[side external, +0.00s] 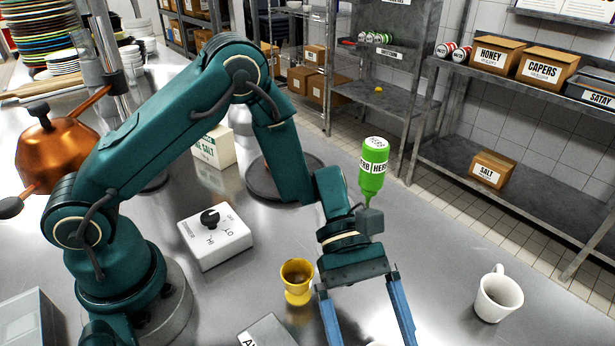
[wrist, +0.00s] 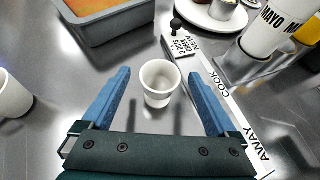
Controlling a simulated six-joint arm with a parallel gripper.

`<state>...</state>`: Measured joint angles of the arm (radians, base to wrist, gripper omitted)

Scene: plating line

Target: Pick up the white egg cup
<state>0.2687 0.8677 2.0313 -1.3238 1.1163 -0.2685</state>
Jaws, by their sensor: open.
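The white egg cup (wrist: 158,83) stands upright on the steel counter in the wrist view, in the middle of the picture. My gripper (wrist: 158,76) is open, with one blue finger on each side of the cup as seen there. I see gaps between the cup and both fingers; how far below the fingertips it stands is hard to tell.
A yellow cup (side external: 297,282) stands left of my gripper, a white mug (side external: 497,295) to the right. A green bottle (side external: 374,166) and a knob box (side external: 215,237) stand behind. The wrist view shows an orange-filled pan (wrist: 131,30), a COOK/AWAY strip (wrist: 234,112) and a mayo bottle (wrist: 268,32).

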